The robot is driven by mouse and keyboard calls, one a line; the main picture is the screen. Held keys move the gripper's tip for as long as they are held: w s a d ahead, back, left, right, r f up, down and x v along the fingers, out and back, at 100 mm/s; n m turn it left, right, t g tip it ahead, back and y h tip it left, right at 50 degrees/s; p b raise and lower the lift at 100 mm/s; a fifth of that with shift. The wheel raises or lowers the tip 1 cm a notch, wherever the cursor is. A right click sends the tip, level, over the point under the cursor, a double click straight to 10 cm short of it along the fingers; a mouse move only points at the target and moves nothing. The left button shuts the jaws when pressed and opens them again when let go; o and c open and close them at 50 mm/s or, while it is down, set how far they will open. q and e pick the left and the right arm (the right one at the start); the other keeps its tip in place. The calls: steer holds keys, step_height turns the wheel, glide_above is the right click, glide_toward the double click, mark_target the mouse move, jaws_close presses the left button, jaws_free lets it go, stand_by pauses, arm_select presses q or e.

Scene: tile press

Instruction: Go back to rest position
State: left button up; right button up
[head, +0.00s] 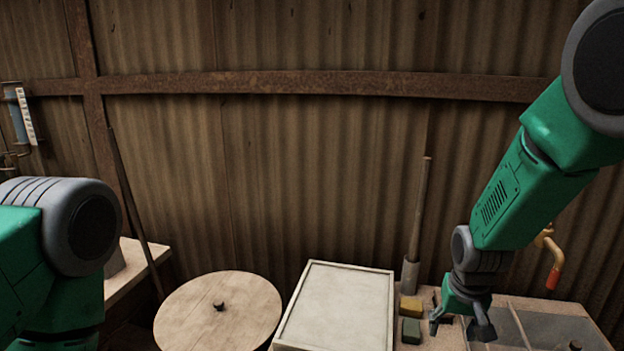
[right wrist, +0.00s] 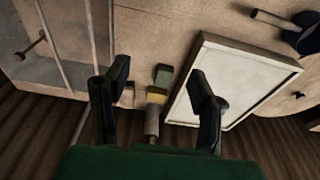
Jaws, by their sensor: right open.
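My right gripper (head: 459,328) hangs at the lower right of the head view, its fingers spread and nothing between them. It is just right of a yellow block (head: 410,307) and a green block (head: 411,330). In the right wrist view, my right gripper (right wrist: 158,76) has its two dark fingers wide apart. The green block (right wrist: 163,75) and the yellow block (right wrist: 156,95) show beyond the gap, apart from the fingers. My left arm shows at the left edge of the head view, but its gripper is out of frame.
A white framed panel (head: 340,308) lies left of the blocks, with a round wooden top (head: 190,312) farther left. A wooden handle (head: 419,205) stands upright behind the blocks. Grey compartments (head: 555,330) and a brass tap (head: 550,255) are at right. A corrugated wall closes the back.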

arm_select(q)
step_height(320, 180, down, 10)
steer(key=b, duration=0.9)
steer(key=shift+w+b, duration=0.3)
arm_select(e)
steer(key=s+f+n, duration=0.1)
steer(key=s+f, duration=1.2)
steer(key=s, duration=0.3)
steer(key=s+f+n+g, duration=0.1)
steer(key=s+f+n, duration=0.1)
steer(key=s+f, duration=1.2)
steer(key=shift+s+d+f, duration=0.3)
steer(key=shift+s+d, duration=0.1)
steer(key=shift+s, duration=0.65)
